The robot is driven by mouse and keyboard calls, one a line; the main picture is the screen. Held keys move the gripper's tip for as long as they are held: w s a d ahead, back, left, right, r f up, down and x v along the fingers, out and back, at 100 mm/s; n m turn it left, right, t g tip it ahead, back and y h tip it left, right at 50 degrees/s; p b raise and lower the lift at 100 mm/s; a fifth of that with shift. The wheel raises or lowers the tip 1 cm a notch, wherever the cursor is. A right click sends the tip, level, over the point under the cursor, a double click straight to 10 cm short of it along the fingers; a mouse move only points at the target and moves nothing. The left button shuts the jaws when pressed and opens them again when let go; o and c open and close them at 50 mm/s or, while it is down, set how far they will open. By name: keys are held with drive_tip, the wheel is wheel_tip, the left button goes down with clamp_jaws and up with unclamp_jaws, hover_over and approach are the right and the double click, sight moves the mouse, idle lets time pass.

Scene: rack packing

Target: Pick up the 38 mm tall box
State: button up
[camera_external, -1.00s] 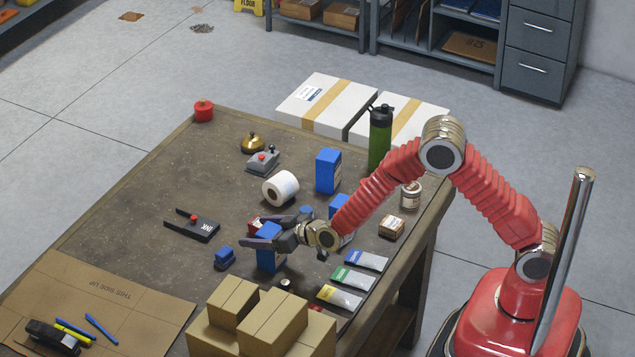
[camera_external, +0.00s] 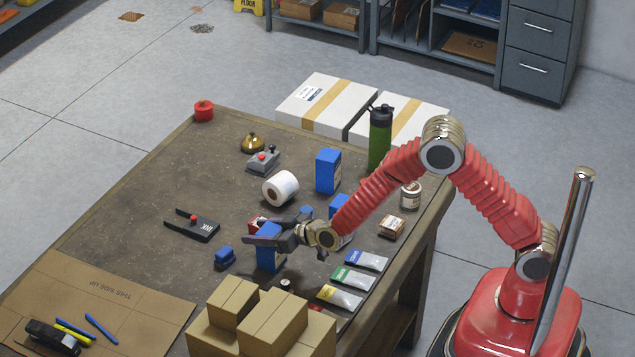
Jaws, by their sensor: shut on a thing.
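My gripper (camera_external: 266,231) is at the middle of the workbench, shut on a blue box (camera_external: 271,259). Its dark fingers cover the upper part of the box, which looks upright and low at the bench top. I cannot tell whether its base touches the bench. A taller blue box (camera_external: 327,171) stands upright farther back. Another blue box (camera_external: 339,206) stands behind my wrist and is partly hidden by it. A small red box (camera_external: 256,224) shows just behind the fingers, mostly covered. No heights in millimetres can be read here.
A white roll (camera_external: 281,188), a grey joystick box (camera_external: 263,161) and a green bottle (camera_external: 379,138) stand behind. Flat packets (camera_external: 352,279) lie to the right, a small blue item (camera_external: 225,257) to the left. Stacked cartons (camera_external: 270,322) stand in front.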

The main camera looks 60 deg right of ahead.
drive_tip(key=shift+r, duration=0.1)
wheel_tip(320, 180, up, 10)
idle(0.5)
idle(0.4)
